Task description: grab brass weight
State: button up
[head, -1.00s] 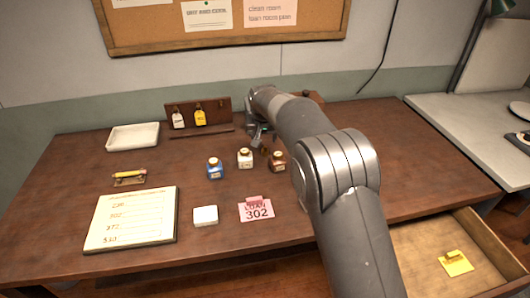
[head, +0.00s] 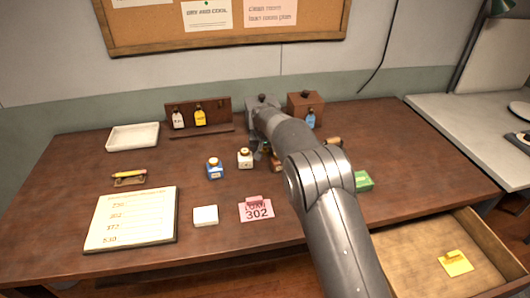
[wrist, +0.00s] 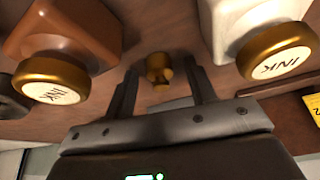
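The brass weight (wrist: 158,68) is a small golden knobbed piece, seen in the wrist view between the tips of my gripper's two fingers (wrist: 159,78). The fingers are open, with gaps on both sides of the weight. A brown ink bottle (wrist: 68,35) is on the left of the fingers and a white ink bottle (wrist: 235,22) on the right, both with brass caps. In the head view my gripper (head: 262,152) is low over the desk behind the ink bottles, mostly hidden by my arm. I cannot make out the weight there.
On the desk (head: 85,170) a blue ink bottle (head: 215,169) stands left of the white one (head: 245,158). A green box (head: 363,181) lies right of my arm, and a wooden box (head: 305,106) stands behind. An open drawer (head: 420,255) juts out at front right.

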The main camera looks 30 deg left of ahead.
jog(key=c, duration=1.1)
jog(key=shift+o, duration=0.2)
